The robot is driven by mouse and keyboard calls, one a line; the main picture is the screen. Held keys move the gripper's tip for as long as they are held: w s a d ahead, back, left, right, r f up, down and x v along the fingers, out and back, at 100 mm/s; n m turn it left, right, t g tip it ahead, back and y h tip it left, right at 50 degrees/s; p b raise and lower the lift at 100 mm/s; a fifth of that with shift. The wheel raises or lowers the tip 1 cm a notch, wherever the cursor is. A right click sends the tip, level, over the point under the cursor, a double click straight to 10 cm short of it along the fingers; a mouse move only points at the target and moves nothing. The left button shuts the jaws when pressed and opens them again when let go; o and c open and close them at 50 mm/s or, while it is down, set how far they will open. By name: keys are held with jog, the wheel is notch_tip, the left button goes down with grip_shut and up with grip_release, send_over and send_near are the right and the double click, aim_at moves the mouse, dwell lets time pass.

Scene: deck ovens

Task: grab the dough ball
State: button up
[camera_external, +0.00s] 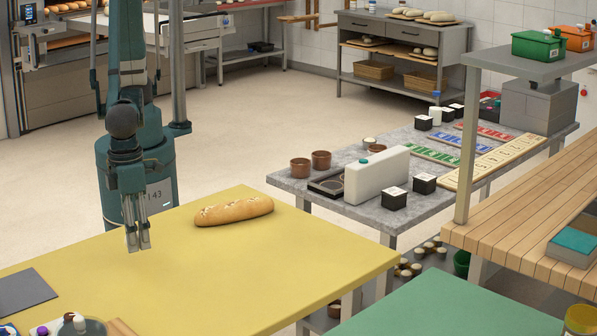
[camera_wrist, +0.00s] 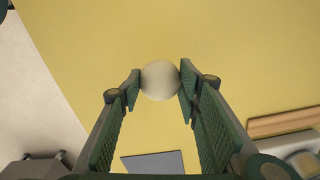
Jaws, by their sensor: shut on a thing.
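The dough ball (camera_wrist: 160,80) is pale and round. In the wrist view it sits between the two fingertips of my gripper (camera_wrist: 159,88), touching both sides. In the external view my gripper (camera_external: 138,240) points down over the left part of the yellow table (camera_external: 300,265), and the dough ball cannot be made out there. I cannot tell how far the ball is above the table surface.
A bread loaf (camera_external: 234,211) lies on the yellow table right of my gripper. A dark grey sheet (camera_external: 22,291) lies at the table's left; the table's middle is clear. A grey table (camera_external: 330,190) with brown cups and boxes stands beyond.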

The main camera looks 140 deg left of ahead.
jog(key=shift+r, duration=2.35)
